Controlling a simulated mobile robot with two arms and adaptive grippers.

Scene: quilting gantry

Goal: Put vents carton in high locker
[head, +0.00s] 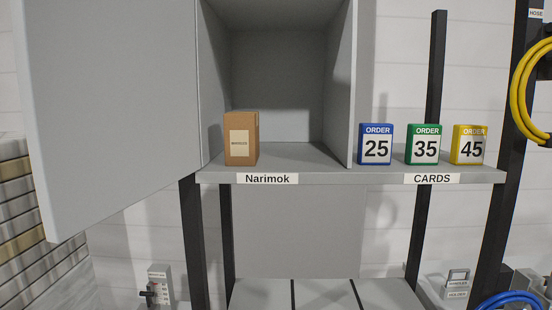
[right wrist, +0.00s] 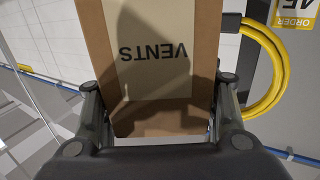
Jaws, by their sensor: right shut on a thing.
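The vents carton (right wrist: 153,40) is a brown box with a cream label reading VENTS, upside down in the right wrist view. My right gripper (right wrist: 157,86) is shut on it, with a finger on each side. Neither the vents carton nor my grippers show in the head view. The high locker (head: 302,156) is a grey box standing open, its door (head: 115,100) swung out to the left. Another brown carton (head: 241,142) with a small label, too small to read surely, stands upright at the left front of the locker floor.
The locker floor right of that carton is clear. Blue (head: 376,144), green (head: 423,144) and yellow (head: 469,145) order cards stand on the shelf to the right. A dark post (head: 437,70) rises behind them. A yellow hose (head: 524,90) hangs at far right.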

